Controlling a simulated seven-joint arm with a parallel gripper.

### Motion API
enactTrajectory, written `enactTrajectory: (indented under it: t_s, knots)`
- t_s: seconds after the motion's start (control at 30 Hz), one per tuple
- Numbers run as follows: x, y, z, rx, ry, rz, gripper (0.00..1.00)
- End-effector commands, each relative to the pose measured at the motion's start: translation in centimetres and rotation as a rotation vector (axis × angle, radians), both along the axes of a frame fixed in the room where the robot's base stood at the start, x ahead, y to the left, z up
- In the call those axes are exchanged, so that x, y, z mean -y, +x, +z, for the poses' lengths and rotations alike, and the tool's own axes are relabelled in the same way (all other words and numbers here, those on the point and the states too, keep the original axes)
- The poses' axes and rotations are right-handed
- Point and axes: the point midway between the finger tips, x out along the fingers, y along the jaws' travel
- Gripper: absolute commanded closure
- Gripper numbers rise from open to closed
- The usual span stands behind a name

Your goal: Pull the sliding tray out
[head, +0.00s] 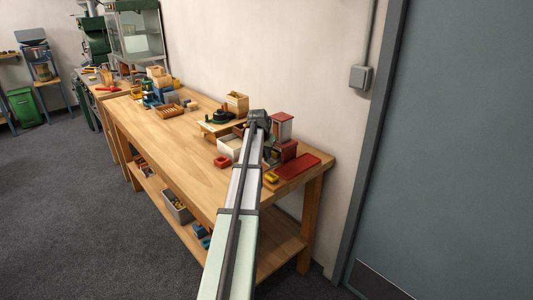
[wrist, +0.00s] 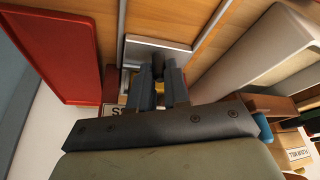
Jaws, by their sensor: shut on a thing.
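In the wrist view, my gripper (wrist: 160,88) is shut on a dark upright knob (wrist: 158,64) between its two grey fingers. The knob stands at a flat grey metal piece (wrist: 150,50) that looks like the sliding tray; it lies low over the wooden bench, and my fingers hide part of it. In the head view, my gripper (head: 260,117) is at the bench's right part, beside a red-topped clear dispenser (head: 283,126). My arm hides the tray and fingertips there.
A red flat tray (head: 297,166) lies at the bench's right end and shows in the wrist view (wrist: 60,45). A pale bin (head: 229,146) stands left of my arm, with a red block (head: 222,162) near it. The bench (head: 180,150) is clear at its middle front.

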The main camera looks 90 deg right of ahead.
Motion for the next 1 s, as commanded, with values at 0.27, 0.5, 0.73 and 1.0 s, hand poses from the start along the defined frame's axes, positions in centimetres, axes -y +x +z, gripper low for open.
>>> enactTrajectory:
  t_s: [0.27,0.5,0.73,1.0]
  knots:
    - [-4.8,4.5,0.0,0.002,-0.001,0.004,1.00]
    - [-7.0,7.0,0.0,0.002,-0.001,0.001,1.00]
    - [-7.1,7.1,0.0,0.005,0.003,0.002,1.00]
    - [-7.0,7.0,0.0,0.003,0.001,0.001,0.60]
